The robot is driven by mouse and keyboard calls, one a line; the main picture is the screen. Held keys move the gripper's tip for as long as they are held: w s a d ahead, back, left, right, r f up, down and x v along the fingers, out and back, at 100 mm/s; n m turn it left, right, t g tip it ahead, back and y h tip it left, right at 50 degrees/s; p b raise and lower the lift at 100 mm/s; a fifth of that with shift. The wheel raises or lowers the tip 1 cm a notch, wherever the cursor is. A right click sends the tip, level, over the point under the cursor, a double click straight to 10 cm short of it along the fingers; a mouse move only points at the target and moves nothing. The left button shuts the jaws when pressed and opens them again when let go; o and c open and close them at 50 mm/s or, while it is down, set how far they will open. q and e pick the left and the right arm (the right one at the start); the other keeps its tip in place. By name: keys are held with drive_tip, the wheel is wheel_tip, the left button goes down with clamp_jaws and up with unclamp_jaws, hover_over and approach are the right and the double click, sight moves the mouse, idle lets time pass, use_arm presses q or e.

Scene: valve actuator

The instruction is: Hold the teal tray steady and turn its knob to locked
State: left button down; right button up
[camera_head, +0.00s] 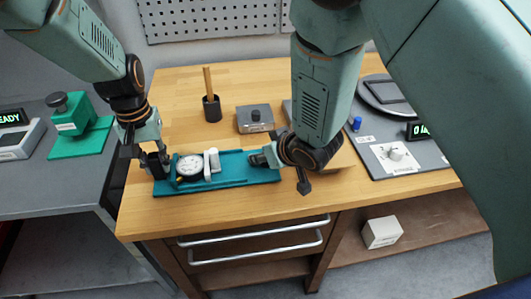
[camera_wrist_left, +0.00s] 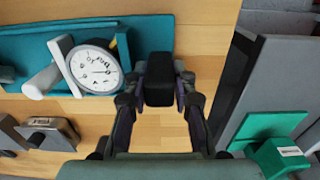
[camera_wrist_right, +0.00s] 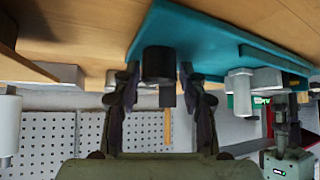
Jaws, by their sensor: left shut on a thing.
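The teal tray (camera_head: 232,178) lies flat on the wooden workbench, with a round white dial gauge (camera_head: 189,167) and a white upright part (camera_head: 211,163) on it. My left gripper (camera_head: 152,160) is shut on a black block (camera_wrist_left: 158,78) at the tray's left end. My right gripper (camera_head: 263,156) is at the tray's right end. In the right wrist view its fingers (camera_wrist_right: 160,78) stand on both sides of a black round knob (camera_wrist_right: 158,60), with small gaps showing. My right forearm hides the knob in the head view. I cannot read the knob's setting.
A black cup with a wooden stick (camera_head: 211,107) and a grey box with a knob (camera_head: 254,118) stand behind the tray. A grey panel with a white dial (camera_head: 396,154) is at the right. A green device (camera_head: 72,115) stands on the left bench. The bench front is clear.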

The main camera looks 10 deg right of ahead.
drive_tip(key=shift+o, duration=0.7)
drive_tip(key=shift+d, duration=0.1)
drive_tip(key=shift+r, duration=0.1)
drive_tip(key=shift+s+d+r, duration=0.1)
drive_tip(key=shift+s+r, duration=0.15)
drive_tip(key=v, duration=0.2)
drive_tip(key=shift+s+d, duration=0.15)
drive_tip(key=shift+s, duration=0.2)
drive_tip(key=s+d, duration=0.1)
drive_tip(key=s, duration=0.2)
drive_tip(key=s+d, duration=0.2)
drive_tip(key=s, duration=0.2)
drive_tip(key=s+d, duration=0.1)
drive_tip(key=s, duration=0.2)
drive_tip(key=shift+s+d, duration=0.25)
drive_tip(key=shift+d, duration=0.05)
